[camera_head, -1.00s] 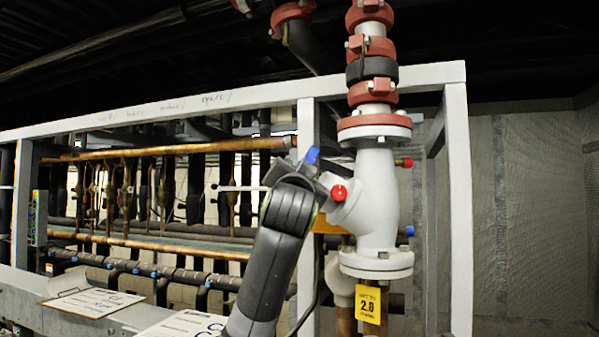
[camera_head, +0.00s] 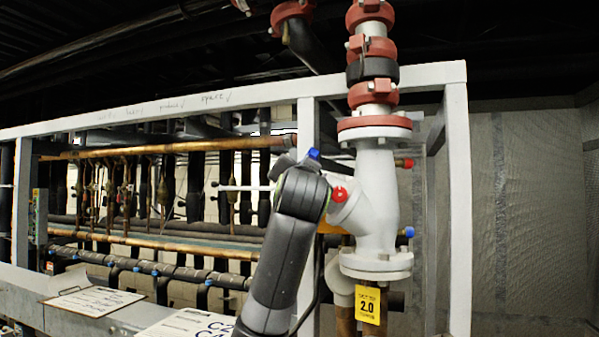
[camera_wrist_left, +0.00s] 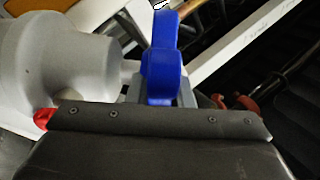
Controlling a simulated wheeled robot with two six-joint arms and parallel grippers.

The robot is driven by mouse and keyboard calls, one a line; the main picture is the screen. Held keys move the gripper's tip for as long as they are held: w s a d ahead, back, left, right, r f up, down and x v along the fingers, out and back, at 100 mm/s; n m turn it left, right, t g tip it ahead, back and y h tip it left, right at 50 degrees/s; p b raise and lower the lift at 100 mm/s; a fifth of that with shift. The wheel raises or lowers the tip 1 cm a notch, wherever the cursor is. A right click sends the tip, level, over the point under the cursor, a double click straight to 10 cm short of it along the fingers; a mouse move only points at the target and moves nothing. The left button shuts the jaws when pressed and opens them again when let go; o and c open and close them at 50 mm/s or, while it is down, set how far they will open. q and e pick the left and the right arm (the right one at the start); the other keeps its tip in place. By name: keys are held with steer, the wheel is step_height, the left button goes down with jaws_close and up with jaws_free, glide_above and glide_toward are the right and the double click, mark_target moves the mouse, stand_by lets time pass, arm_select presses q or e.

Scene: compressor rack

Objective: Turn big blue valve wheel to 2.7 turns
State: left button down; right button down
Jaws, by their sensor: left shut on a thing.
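The big blue valve wheel (camera_wrist_left: 163,70) is seen edge-on in the wrist view, beside the pale valve body (camera_wrist_left: 60,65). In the head view only a small blue piece of the wheel (camera_head: 313,154) shows above my left arm. My left gripper (camera_wrist_left: 160,98) is shut on the wheel's rim; its grey fingers sit on either side of the blue part. In the head view my wrist hides most of the wheel and the fingers. The valve body (camera_head: 376,205) is a white-grey angled casting with flanges. A yellow tag (camera_head: 368,304) reading 2.0 hangs below it.
A red cap (camera_head: 340,194) sits close to my wrist. A white frame post (camera_head: 458,200) stands right of the valve, and copper pipes (camera_head: 180,147) run left behind my arm. Clipboards (camera_head: 93,302) lie on the ledge at lower left.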

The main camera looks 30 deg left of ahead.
arm_select(q)
steer(key=n+g+p, duration=0.1)
steer(key=g, duration=0.1)
steer(key=r+n+g+p, duration=0.1)
steer(key=g, duration=0.1)
steer(key=shift+w+d+y+p, duration=0.15)
steer(key=shift+d+y+p, duration=0.05)
steer(key=shift+y+p, duration=0.2)
steer(key=g+p, duration=0.1)
steer(key=n+g+p, duration=0.1)
steer(key=g, duration=0.1)
steer(key=shift+r+g+p, duration=0.25)
steer(key=shift+g+p, duration=0.05)
steer(key=shift+w+f+n+g+h+p, duration=0.1)
steer(key=shift+n+g+h+p, duration=0.25)
steer(key=shift+g, duration=0.25)
steer(key=shift+n+g, duration=0.25)
steer(key=shift+g, duration=0.15)
steer(key=shift+w+g, duration=0.1)
steer(key=shift+g, duration=0.4)
steer(key=g+b, duration=0.1)
steer(key=b, duration=0.2)
steer(key=shift+n+h, duration=0.35)
steer(key=shift+n, duration=0.05)
steer(key=shift+r+g, duration=0.25)
steer(key=shift+g, duration=0.25)
steer(key=shift+w+h, duration=0.1)
steer(key=shift+h, duration=0.2)
